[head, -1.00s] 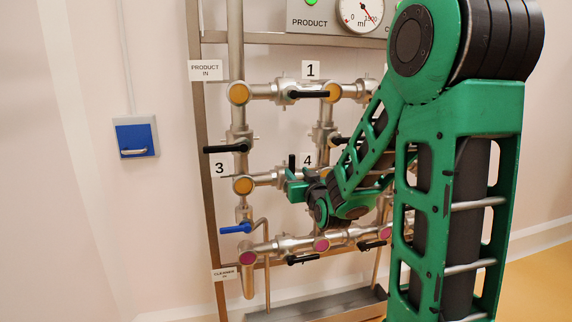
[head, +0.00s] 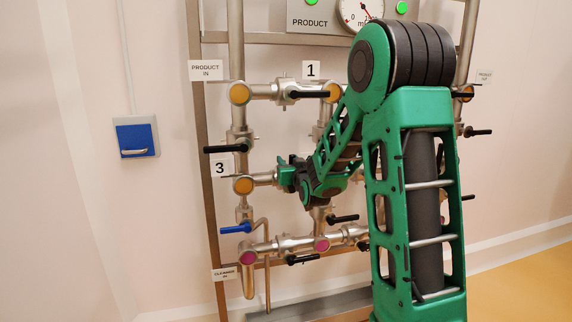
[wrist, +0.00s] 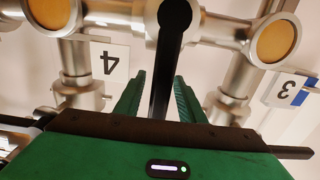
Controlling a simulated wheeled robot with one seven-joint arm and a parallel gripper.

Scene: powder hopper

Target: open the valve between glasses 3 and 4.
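The valve between glasses 3 and 4 has a black lever handle (wrist: 166,55), seen in the wrist view square to its steel pipe (wrist: 216,30). Sight glass 3 (wrist: 275,40) and sight glass 4 (wrist: 55,10) are yellow discs on either side, with upside-down labels. In the head view, glass 3 (head: 243,186) shows at the left; my arm hides glass 4 and the lever. My gripper (wrist: 159,77) is open, its fingers on either side of the lever, with a small gap showing. In the head view my gripper (head: 288,177) is at the pipe right of glass 3.
Other black levers sit close by, above left (head: 226,149) and below (head: 303,259). A blue lever (head: 236,228) is below glass 3. A steel frame post (head: 204,150) stands at the left. A blue wall box (head: 135,138) is farther left, with bare wall around it.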

